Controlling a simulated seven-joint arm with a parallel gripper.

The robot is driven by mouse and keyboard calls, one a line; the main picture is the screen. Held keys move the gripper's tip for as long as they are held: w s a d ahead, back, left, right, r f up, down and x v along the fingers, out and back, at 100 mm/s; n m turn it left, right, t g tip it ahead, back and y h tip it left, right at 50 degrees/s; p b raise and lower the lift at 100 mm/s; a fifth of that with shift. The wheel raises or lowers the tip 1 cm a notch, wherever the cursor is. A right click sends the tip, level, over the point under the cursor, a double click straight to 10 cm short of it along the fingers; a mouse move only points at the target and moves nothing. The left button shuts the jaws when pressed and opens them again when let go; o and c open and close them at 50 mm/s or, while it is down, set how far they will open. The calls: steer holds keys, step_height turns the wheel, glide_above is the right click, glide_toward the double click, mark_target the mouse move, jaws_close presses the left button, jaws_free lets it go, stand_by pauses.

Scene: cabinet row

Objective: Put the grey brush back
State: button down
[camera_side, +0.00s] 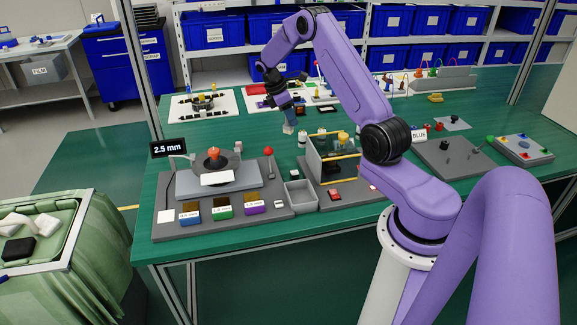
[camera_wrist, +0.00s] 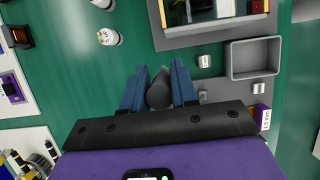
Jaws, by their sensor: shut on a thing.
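My gripper (camera_side: 288,122) hangs over the green table behind the grey boards, its blue fingers pointing down. In the wrist view my gripper (camera_wrist: 158,88) is shut on a grey, rounded thing, which I take to be the grey brush (camera_wrist: 159,92). The brush sits between the two blue fingers. Only its grey end shows in the wrist view; the rest is hidden. In the side view a pale tip shows at the fingers' lower end, too small to make out clearly.
An open grey box (camera_side: 301,197) is on the near board; it also shows in the wrist view (camera_wrist: 277,60). A white bottle (camera_wrist: 108,37) stands on the table.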

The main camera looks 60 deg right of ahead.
step_height(320, 180, down, 14)
steer(key=shift+r, duration=0.1)
stand_by(0.5)
steer(key=shift+f, duration=0.2)
steer(key=c, duration=0.9)
jaws_free()
steer(key=shift+o, duration=0.2)
